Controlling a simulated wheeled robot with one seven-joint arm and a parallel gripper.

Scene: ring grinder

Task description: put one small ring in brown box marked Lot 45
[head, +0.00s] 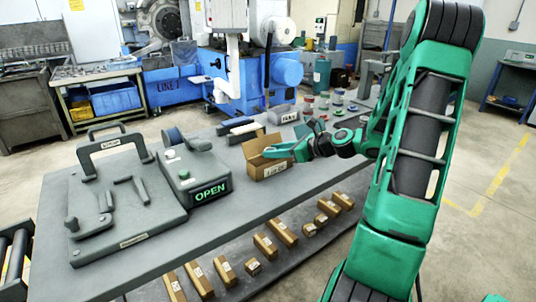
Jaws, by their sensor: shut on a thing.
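An open brown cardboard box (268,168) stands on the grey table (225,208), its flaps up and a white label on its front. The label is small, but it seems to read a lot number. My gripper (268,152) reaches in from the right, with its green fingers over the box's open top. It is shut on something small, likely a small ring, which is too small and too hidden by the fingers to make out. The inside of the box is mostly hidden.
A grey device with a lit OPEN sign (209,191) and a grey handled fixture (120,200) stand left of the box. A labelled bin (282,115) and several coloured-lid containers (323,100) are behind. Several closed brown boxes (265,246) lie on the lower shelf.

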